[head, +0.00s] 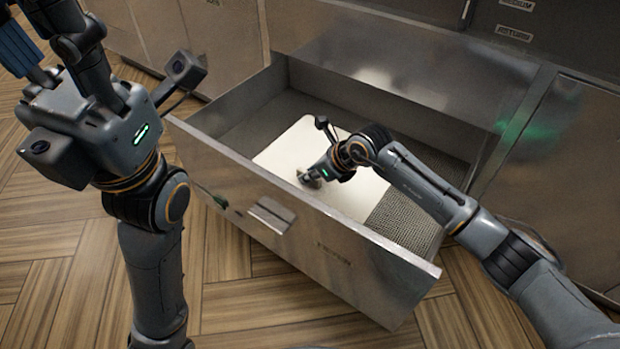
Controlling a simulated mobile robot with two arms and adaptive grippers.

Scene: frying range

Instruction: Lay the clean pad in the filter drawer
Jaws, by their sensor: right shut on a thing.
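The filter drawer (345,255) is pulled out of the steel cabinet, with a grey mesh floor (405,218) inside. The clean pad (290,147), a pale cream sheet with rounded corners, lies flat or nearly flat inside the drawer over the mesh. Mesh shows bare to its right and behind it. My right gripper (309,180) reaches down into the drawer from the right and is shut on the pad; its fingertips are small and partly hidden. My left gripper (20,48) is raised at the upper left, outside the drawer. Its fingers are partly cut off by the frame edge, so I cannot tell its opening.
The drawer's front wall has a handle (270,215) and stands between the pad and the open wood floor (235,300). Steel cabinet fronts (560,180) stand behind and to the right. Labelled panels (515,35) are at the top right.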

